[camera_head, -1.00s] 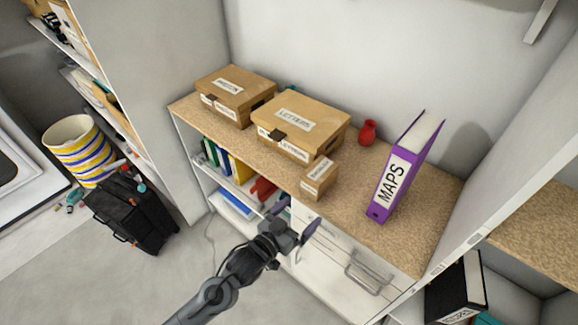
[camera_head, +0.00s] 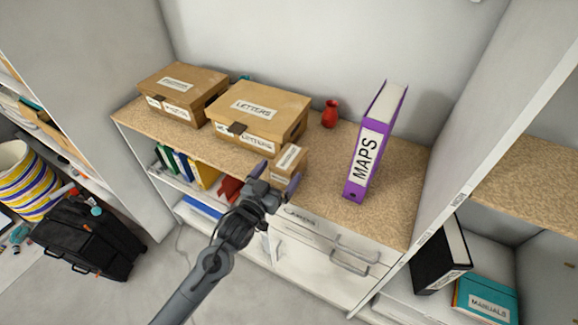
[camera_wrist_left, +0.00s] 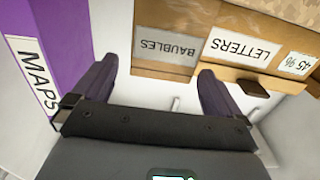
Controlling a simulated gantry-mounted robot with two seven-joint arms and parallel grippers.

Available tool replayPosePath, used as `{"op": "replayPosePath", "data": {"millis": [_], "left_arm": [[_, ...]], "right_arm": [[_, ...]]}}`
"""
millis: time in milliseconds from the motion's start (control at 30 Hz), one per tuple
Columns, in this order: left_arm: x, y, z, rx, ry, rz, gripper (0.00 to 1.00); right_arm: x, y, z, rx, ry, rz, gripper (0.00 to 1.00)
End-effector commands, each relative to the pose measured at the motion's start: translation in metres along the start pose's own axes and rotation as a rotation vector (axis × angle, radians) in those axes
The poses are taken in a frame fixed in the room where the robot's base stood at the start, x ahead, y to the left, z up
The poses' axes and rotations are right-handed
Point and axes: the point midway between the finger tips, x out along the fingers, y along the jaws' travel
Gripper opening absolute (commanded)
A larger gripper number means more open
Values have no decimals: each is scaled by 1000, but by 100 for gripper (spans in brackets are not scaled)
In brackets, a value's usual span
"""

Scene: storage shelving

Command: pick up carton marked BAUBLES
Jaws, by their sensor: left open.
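The carton marked BAUBLES is a small brown box (camera_head: 290,158) at the front edge of the speckled shelf top, in front of the LETTERS box. In the left wrist view its front (camera_wrist_left: 165,42) shows the BAUBLES label upside down. My left gripper (camera_head: 277,178) is open and empty, just in front of the carton in the head view. In the left wrist view the carton lies beyond and between the two fingers (camera_wrist_left: 157,72), apart from them as far as I can tell. My right gripper is not in view.
The larger LETTERS box (camera_head: 257,112) stands right behind the carton, another lidded box (camera_head: 180,88) to its left. A red vase (camera_head: 330,114) and an upright purple MAPS binder (camera_head: 372,148) stand to the right. Drawers with handles (camera_head: 345,258) are below.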

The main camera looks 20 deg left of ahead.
Motion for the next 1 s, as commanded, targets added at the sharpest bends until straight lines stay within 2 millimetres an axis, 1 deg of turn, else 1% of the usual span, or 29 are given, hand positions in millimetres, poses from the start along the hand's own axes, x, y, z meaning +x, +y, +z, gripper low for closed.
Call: {"op": "replayPosePath", "data": {"millis": [133, 400, 500, 800, 967, 1000], "left_arm": [[9, 0, 0, 0, -1, 0, 100], [42, -1, 3, -1, -1, 0, 100], [50, -1, 3, 0, 0, 0, 100], [53, -1, 4, 0, -1, 0, 100], [52, -1, 4, 0, -1, 0, 76], [52, -1, 4, 0, -1, 0, 69]], "right_arm": [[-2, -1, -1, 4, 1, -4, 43], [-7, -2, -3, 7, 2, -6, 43], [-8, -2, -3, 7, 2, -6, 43], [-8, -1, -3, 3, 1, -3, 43], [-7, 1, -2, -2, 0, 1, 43], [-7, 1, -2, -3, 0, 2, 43]]}}
